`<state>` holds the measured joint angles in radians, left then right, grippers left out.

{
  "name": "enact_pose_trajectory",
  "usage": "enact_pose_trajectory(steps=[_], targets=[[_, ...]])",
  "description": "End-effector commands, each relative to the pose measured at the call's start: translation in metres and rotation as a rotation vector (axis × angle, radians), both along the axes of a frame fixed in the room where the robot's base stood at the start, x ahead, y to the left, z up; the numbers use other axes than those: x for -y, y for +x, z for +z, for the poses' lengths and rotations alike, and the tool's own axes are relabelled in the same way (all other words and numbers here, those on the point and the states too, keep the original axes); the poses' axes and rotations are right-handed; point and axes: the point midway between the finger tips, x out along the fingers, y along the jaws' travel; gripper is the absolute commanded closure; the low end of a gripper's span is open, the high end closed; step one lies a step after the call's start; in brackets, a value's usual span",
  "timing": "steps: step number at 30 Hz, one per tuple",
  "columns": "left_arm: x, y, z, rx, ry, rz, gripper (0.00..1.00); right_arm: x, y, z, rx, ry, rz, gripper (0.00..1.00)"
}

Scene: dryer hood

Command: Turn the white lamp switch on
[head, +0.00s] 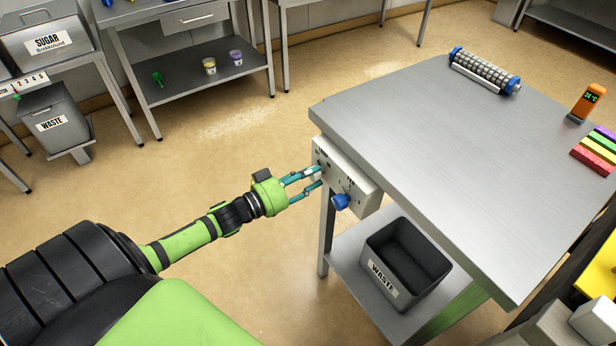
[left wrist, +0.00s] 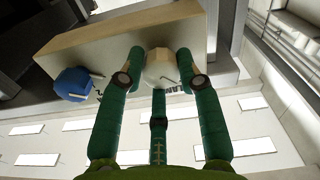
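A pale control box (head: 347,180) is fixed to the side of the steel table and carries a white lamp switch and a blue knob (head: 341,201). In the left wrist view the white switch (left wrist: 161,70) is a rounded knob with a dark mark, and the blue knob (left wrist: 73,84) is to its left. My left gripper (head: 317,178) is at the box, its teal fingers spread. In the left wrist view the fingers (left wrist: 161,74) stand on either side of the white switch; contact cannot be made out. My right gripper is not in view.
The steel table (head: 420,130) bears a roller (head: 484,72), an orange device (head: 587,102) and coloured bars (head: 598,150). A dark waste bin (head: 408,262) stands on the shelf below. Another table (head: 200,85) with small cups stands at the back. Floor left of the box is clear.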

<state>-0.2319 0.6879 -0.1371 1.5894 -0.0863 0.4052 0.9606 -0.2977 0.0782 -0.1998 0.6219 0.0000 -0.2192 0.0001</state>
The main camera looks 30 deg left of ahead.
Motion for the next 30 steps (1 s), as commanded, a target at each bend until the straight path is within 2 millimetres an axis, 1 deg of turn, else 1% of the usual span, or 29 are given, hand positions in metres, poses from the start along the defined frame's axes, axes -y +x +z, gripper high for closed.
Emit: enact_pose_trajectory(steps=[1, 8, 14, 20, 30], targets=[[0.0006, -0.0012, -0.0030, -0.006, 0.001, -0.001, 0.98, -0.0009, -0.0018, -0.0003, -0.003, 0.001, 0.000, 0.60], [0.0008, -0.0017, -0.0043, -0.003, 0.017, 0.000, 0.98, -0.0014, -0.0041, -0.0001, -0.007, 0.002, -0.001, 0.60], [0.0003, -0.0019, -0.0052, 0.024, 0.088, 0.001, 0.98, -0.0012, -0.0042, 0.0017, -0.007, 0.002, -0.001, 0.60], [-0.0002, -0.0021, -0.0057, 0.080, 0.228, 0.000, 0.98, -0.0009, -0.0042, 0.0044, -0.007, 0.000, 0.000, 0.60], [-0.0016, -0.0019, -0.0078, 0.199, 0.526, 0.000, 0.98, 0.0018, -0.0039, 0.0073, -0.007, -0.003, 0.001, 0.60]])
